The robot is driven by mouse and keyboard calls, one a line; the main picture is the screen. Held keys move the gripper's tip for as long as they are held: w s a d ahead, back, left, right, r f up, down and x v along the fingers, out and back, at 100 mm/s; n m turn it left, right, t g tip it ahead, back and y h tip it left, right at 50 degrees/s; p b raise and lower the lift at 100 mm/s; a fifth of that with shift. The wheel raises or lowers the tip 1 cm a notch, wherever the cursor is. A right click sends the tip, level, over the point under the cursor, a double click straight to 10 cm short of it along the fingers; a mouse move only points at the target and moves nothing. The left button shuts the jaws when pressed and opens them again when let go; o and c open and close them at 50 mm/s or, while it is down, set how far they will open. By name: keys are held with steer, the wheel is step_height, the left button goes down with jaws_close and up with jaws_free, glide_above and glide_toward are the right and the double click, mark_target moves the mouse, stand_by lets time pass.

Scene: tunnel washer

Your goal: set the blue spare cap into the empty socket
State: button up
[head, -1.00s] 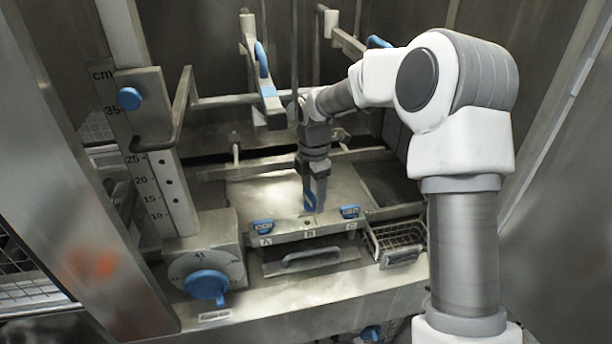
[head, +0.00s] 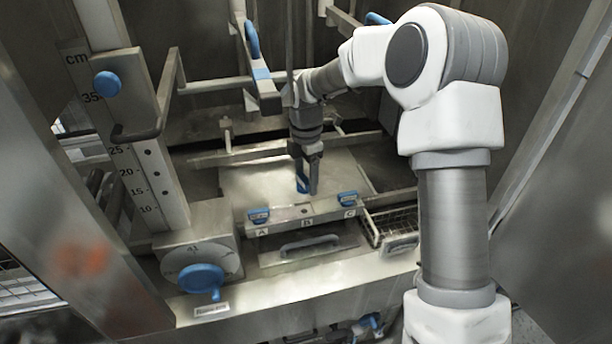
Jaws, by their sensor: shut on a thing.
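My gripper (head: 306,188) points down and is shut on the blue spare cap (head: 301,185), which shows as a small blue strip between the fingers, partly hidden by them. It is held above the metal plate, just behind and above the labelled block (head: 281,221). The block has three places marked A, B and C. Blue caps sit at A (head: 259,216) and C (head: 347,198). The empty socket (head: 305,211) at B shows as a small dark hole between them. The held cap appears apart from the socket.
A handled drawer front (head: 310,246) lies below the block, with a wire basket (head: 393,226) to its right. A blue dial knob (head: 202,280) stands at front left. A blue-tipped lever (head: 262,77) and metal rails are behind and above my gripper.

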steer(key=b, duration=0.5)
glide_above(306, 211)
steer(key=shift+f, duration=3.45)
steer(key=shift+f, duration=0.65)
